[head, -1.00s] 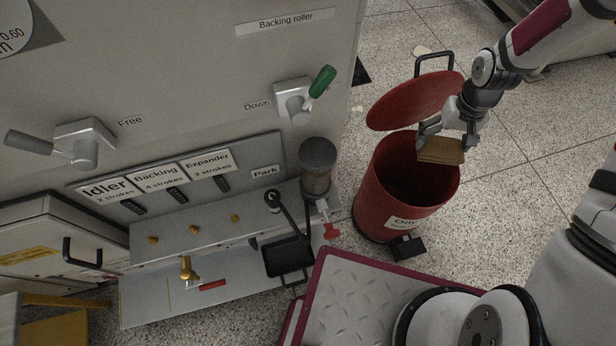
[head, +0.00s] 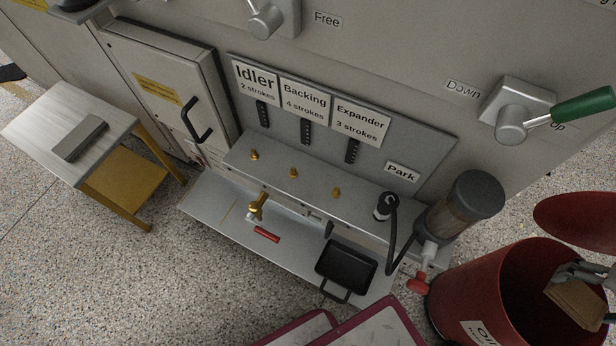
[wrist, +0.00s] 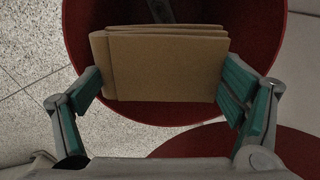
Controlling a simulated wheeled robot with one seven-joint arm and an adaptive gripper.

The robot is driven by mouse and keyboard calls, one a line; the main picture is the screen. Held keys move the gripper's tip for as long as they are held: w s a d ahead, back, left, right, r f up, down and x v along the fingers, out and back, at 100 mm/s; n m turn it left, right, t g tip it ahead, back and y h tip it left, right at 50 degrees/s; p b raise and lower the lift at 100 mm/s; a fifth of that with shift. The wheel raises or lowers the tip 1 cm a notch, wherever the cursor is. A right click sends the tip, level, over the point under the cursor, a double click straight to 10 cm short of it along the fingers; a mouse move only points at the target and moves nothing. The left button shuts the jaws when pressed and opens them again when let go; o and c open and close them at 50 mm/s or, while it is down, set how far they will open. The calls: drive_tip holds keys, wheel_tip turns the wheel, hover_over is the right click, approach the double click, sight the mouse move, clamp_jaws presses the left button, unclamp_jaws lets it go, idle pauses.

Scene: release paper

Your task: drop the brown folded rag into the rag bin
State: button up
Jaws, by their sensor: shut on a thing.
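The brown folded rag (wrist: 165,65) is held between the two green-padded fingers of my gripper (wrist: 165,88) in the wrist view. My gripper is shut on it. The rag also shows at the right edge of the head view (head: 575,303), with part of my gripper (head: 588,275) beside it. The red rag bin (head: 470,290) stands at the lower right of the head view with its red lid (head: 580,218) open. The rag is over the bin's open mouth. In the wrist view the bin's rim (wrist: 75,30) surrounds the rag. The bin's floor is dark.
A grey pump cylinder (head: 462,205) with a red handle stands just left of the bin. A black tray (head: 346,268) sits on the low shelf. A lever with a green handle (head: 585,106) sticks out of the machine above. A small table (head: 70,130) stands far left.

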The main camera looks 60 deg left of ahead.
drive_tip(key=shift+f+b, duration=1)
drive_tip(key=shift+f, duration=0.7)
drive_tip(key=o, duration=1)
drive_tip(key=shift+o, duration=0.2)
wheel_tip(320, 180, up, 11)
drive_tip(key=shift+r, duration=0.55)
